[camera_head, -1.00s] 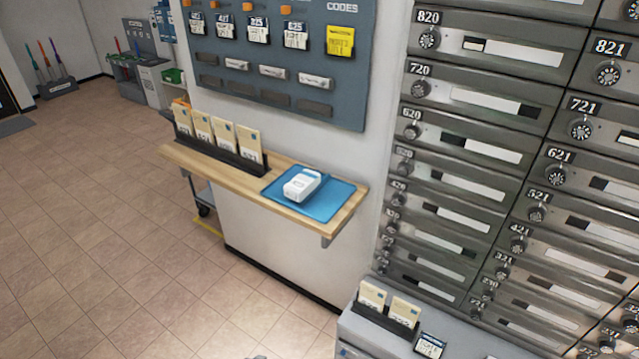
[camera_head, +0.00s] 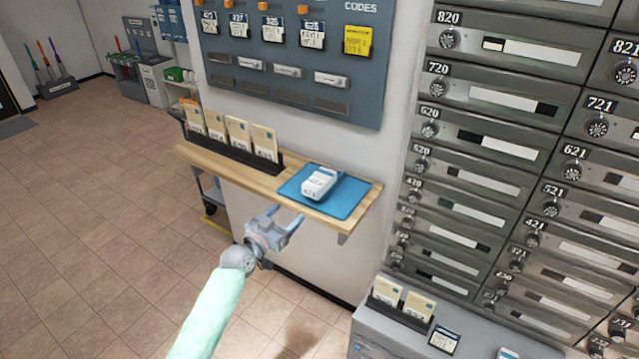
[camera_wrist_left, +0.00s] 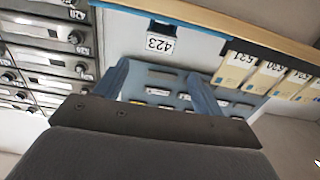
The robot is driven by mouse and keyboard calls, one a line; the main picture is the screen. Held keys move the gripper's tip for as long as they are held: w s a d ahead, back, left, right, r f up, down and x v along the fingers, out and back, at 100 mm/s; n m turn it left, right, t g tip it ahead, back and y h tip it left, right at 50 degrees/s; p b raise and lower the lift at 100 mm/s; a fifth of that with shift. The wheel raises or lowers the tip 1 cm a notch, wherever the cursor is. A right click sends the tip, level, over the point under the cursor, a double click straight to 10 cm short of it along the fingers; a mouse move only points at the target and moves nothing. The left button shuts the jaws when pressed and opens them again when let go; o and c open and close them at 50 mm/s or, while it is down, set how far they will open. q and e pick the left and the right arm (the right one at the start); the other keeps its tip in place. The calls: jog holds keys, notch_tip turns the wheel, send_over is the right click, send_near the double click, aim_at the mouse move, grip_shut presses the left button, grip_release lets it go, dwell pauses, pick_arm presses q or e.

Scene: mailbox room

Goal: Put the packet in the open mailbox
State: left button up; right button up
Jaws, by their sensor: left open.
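The packet (camera_head: 319,182) is a small white box on a blue mat (camera_head: 349,197), on the wooden shelf. In the left wrist view the packet (camera_wrist_left: 115,37) shows upside down, with a label reading 423. My left gripper (camera_head: 289,218) is open and empty, in front of the shelf edge and short of the packet. Its two spread fingers also show in the left wrist view (camera_wrist_left: 160,85). The grey mailboxes (camera_head: 505,91) stand on the right; I see no clearly open door among those in view. My right gripper is not in view.
Envelopes (camera_head: 237,132) stand in a black rack on the shelf's left end. A grey board (camera_head: 290,90) with tags hangs above. A low grey cabinet (camera_head: 392,335) with more envelopes stands at the lower right. The tiled floor (camera_head: 110,220) at left is clear.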

aim_at(309, 193)
pick_arm(q)
jog(key=b+x, duration=0.1)
jog(key=x, duration=0.7)
jog(key=shift+w+d, duration=0.15)
jog(key=shift+w+d+f, duration=0.1)
jog(key=shift+w+d, duration=0.15)
jog(key=shift+w, duration=0.1)
jog(key=shift+b+x, duration=0.4)
jog(key=shift+x, duration=0.35)
jog(key=shift+w+d, duration=0.2)
jog(key=shift+w, duration=0.1)
jog(key=shift+w+d+b, duration=0.3)
jog(key=shift+w+d, duration=0.05)
jog(key=shift+w, duration=0.15)
jog(key=shift+w+d, duration=0.1)
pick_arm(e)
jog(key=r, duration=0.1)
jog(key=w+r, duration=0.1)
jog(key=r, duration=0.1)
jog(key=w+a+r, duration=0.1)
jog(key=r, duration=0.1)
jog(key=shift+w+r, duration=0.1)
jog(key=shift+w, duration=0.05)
